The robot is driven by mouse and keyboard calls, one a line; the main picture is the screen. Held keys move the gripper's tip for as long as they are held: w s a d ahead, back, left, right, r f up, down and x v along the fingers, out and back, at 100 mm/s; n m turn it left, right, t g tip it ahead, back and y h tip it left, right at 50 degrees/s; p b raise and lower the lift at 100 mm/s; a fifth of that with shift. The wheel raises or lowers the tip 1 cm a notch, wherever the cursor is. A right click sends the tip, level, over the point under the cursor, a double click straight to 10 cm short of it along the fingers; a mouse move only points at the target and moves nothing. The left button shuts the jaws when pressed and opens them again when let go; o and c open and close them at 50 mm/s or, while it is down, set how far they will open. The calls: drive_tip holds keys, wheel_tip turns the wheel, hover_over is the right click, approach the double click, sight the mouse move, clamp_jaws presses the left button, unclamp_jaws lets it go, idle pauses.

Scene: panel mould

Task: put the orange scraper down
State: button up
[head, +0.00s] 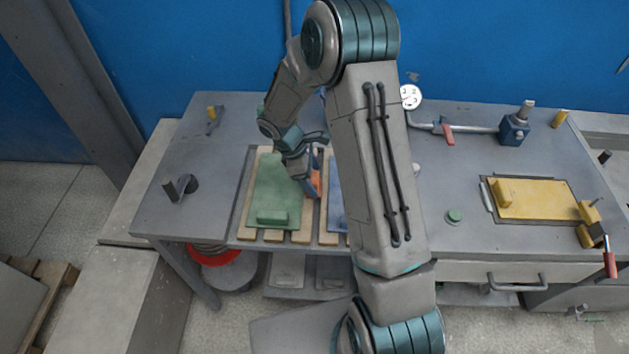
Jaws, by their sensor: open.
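The orange scraper (317,184) shows as a small orange patch beside the right edge of a green panel (278,190). It seems to be at the wooden slatted rack (302,237), between the green panel and a blue panel (336,200). My gripper (311,185) points down right at the scraper, with its jaws open. Part of the scraper is hidden by my gripper, and I cannot tell whether a finger touches it. My arm covers much of the blue panel.
A yellow panel (540,199) lies in a frame at the right of the grey table (450,180), near a red-handled clamp (609,262). A green button (454,215) is right of my arm. A dark bracket (181,188) stands on the left, with bare tabletop around it.

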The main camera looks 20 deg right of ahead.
drive_tip(key=shift+s+d+f, duration=0.1)
drive_tip(key=shift+d+f, duration=0.15)
drive_tip(key=shift+f, duration=0.4)
drive_tip(key=c, duration=1.2)
drive_tip(key=shift+o, duration=0.2)
drive_tip(key=shift+r, duration=0.1)
